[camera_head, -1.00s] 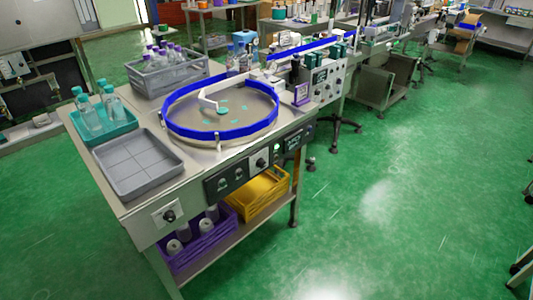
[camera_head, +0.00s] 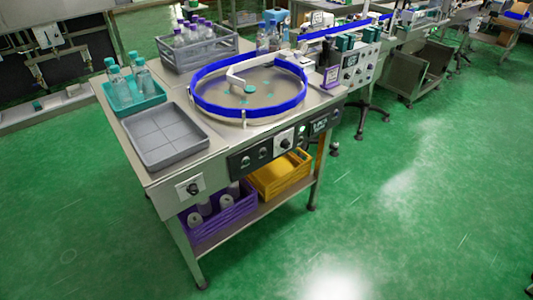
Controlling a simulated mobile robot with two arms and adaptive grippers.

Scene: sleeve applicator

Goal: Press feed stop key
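The control panel (camera_head: 258,153) runs along the front edge of the steel machine table (camera_head: 165,185). It carries small round dark controls, a white plate with a black knob (camera_head: 284,139), a small green light (camera_head: 300,129) and a dark unit with a display (camera_head: 320,125). Another knob on a white plate (camera_head: 192,188) sits on the table's left front. Labels are too small to read, so I cannot tell which control is the feed stop key. Neither of my grippers is in view.
A blue-rimmed turntable (camera_head: 249,115), a grey tray (camera_head: 166,137), a teal tray of bottles (camera_head: 136,98) and a grey crate (camera_head: 197,55) stand on top. Purple (camera_head: 223,219) and yellow (camera_head: 281,178) crates sit on the lower shelf. The green floor (camera_head: 420,220) in front is clear.

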